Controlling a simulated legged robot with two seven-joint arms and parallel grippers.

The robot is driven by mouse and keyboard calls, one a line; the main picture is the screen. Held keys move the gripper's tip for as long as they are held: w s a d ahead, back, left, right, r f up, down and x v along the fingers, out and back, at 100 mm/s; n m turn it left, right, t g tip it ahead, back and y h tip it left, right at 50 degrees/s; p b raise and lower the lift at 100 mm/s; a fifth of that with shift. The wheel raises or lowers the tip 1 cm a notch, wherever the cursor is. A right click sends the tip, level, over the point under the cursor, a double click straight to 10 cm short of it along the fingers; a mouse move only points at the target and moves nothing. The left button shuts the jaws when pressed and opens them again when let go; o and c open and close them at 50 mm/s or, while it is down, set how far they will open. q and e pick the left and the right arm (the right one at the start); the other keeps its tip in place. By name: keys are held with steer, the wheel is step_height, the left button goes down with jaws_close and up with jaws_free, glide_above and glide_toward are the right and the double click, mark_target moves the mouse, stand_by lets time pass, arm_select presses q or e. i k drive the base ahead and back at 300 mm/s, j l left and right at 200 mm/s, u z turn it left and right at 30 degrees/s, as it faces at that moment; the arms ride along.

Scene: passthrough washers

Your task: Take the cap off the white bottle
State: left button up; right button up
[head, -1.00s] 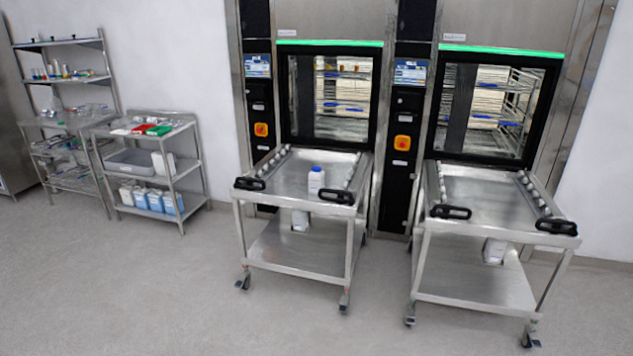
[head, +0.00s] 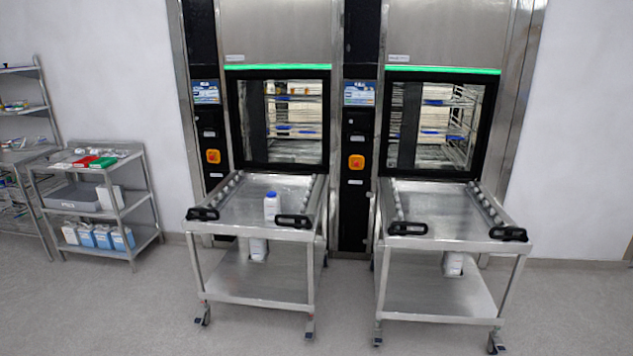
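The white bottle (head: 271,208) stands upright on the top of the left steel trolley (head: 240,204), near its front edge and beside the right black handle. Its blue cap (head: 271,195) is on it. Neither of my grippers shows in the head view, and the bottle is some distance away from me.
A second steel trolley (head: 440,213) stands to the right, its top bare. Both trolleys are against washers with glass doors (head: 283,121). A shelf cart (head: 96,205) with blue-filled containers stands at the left. The grey floor (head: 150,310) in front is clear.

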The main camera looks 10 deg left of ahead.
mark_target(272, 207)
steer(key=i+u, duration=0.25)
steer(key=i, duration=2.15)
steer(key=i+l+u, duration=0.1)
steer(key=i+u, duration=0.15)
steer(key=i, duration=0.3)
steer(key=i+l+u, duration=0.15)
steer(key=i+u, duration=0.15)
steer(key=i, duration=0.2)
steer(key=i+l+u, duration=0.25)
steer(key=i, duration=0.25)
steer(key=l, duration=0.1)
